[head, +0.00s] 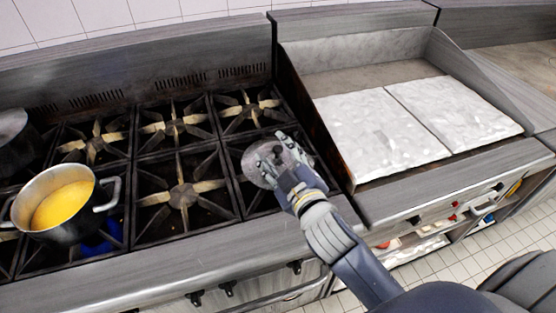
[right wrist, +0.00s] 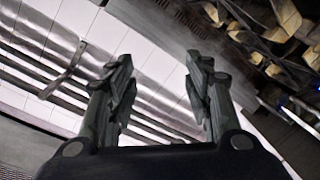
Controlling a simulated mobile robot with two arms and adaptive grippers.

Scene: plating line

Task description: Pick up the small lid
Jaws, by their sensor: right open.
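The small lid (head: 253,172) looks like a round, shiny grey disc on the front right burner of the stove in the head view. My right gripper (head: 272,149) is over it and hides part of it. In the right wrist view my right gripper (right wrist: 160,64) has its two fingers apart with nothing seen between them. The lid cannot be made out in the right wrist view, and I cannot tell whether the fingers touch it. My left gripper is not in view.
A metal pot (head: 88,226) with yellow contents stands on the front left burner. A dark pot (head: 12,128) is cut off at the left edge. A flat griddle (head: 378,130) with a raised rim lies right of the burners. Several burners (head: 182,195) are empty.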

